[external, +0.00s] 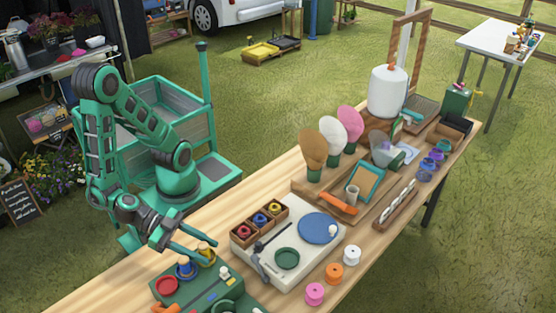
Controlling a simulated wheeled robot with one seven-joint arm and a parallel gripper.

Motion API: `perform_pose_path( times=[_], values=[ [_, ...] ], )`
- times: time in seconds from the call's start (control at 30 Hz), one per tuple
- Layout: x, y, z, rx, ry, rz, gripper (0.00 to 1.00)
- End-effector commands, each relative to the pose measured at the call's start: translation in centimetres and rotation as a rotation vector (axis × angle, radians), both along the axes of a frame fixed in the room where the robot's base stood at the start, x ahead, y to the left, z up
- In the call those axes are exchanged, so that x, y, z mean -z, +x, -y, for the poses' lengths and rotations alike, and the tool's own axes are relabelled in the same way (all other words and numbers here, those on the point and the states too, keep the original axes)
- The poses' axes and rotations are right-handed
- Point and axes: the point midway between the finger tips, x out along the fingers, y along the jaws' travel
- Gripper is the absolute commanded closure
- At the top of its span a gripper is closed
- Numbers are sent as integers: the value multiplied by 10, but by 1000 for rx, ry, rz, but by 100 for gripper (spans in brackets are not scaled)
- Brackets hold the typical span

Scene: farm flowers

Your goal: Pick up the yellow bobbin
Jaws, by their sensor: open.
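A yellow bobbin (205,255) stands on the green case at the near end of the wooden table, beside a blue one (186,268). My gripper (203,248) is open, with its fingers low over these two bobbins. The fingers partly cover them, and I cannot tell whether they touch the yellow one or lie around it. A second yellow bobbin (275,208) sits in the far compartment of a wooden box (240,241), with a blue one and a red one in the other compartments.
The green case (215,292) also carries a red round piece (167,285) and small parts. A white board (262,262) with green and blue discs lies to its right. Pink (314,294), orange (335,273) and white (352,255) spools stand along the right edge.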

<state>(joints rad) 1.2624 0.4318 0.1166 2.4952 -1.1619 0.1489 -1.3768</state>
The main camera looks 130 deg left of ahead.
Motion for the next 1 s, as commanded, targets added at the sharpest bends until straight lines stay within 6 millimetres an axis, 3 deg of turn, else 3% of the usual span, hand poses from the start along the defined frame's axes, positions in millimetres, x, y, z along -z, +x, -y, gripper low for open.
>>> perform_pose_path(
  times=[0.27,0.47,0.77,1.0],
  values=[
    [2,3,-2,0,0,-1,58],
    [2,3,-2,0,0,-1,100],
    [1,3,-1,0,-1,0,100],
    [-20,3,-1,0,-7,1,100]
  ],
)
